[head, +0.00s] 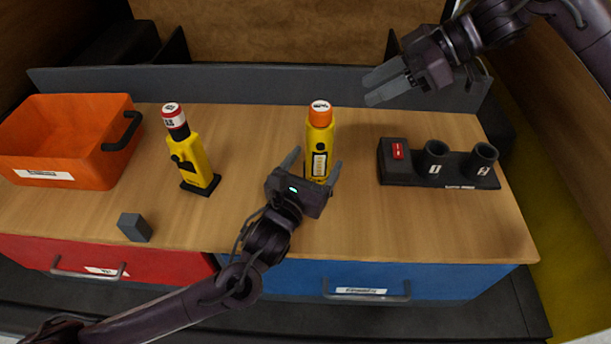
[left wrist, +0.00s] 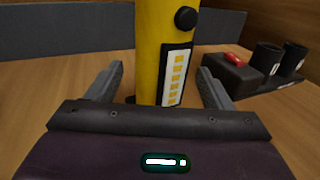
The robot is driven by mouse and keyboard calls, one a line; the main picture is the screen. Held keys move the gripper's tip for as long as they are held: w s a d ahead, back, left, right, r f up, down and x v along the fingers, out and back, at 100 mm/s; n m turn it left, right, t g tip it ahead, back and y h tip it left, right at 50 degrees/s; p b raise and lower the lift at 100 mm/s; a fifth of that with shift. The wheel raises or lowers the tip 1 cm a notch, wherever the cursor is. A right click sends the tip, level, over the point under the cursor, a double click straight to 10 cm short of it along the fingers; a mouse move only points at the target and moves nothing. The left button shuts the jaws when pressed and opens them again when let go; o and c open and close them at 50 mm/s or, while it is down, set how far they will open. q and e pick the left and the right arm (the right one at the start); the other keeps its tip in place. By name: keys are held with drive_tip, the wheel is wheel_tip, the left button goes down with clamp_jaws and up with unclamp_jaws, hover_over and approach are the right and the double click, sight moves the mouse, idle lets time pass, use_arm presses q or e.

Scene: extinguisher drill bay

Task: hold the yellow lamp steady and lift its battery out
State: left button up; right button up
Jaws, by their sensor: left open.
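The yellow lamp (head: 320,138) stands upright in the middle of the table, with an orange cap-like top (head: 320,115) that I take for its battery. My left gripper (head: 315,160) is open, with one finger on each side of the lamp's lower body. In the left wrist view the lamp's yellow body (left wrist: 148,50) stands between the open fingers (left wrist: 160,68), with room on both sides; its top is out of that view. My right gripper (head: 367,88) is empty above the back of the table, right of the lamp, its two fingers apart.
A second yellow device (head: 193,162) with a red-and-white top stands left of the lamp. An orange bin (head: 65,150) is at far left, a small grey block (head: 135,227) in front. A black holder (head: 440,180) with two cups and a red switch stands at right.

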use_arm(q)
drive_tip(key=shift+x, duration=1.1)
drive_tip(key=c, duration=1.4)
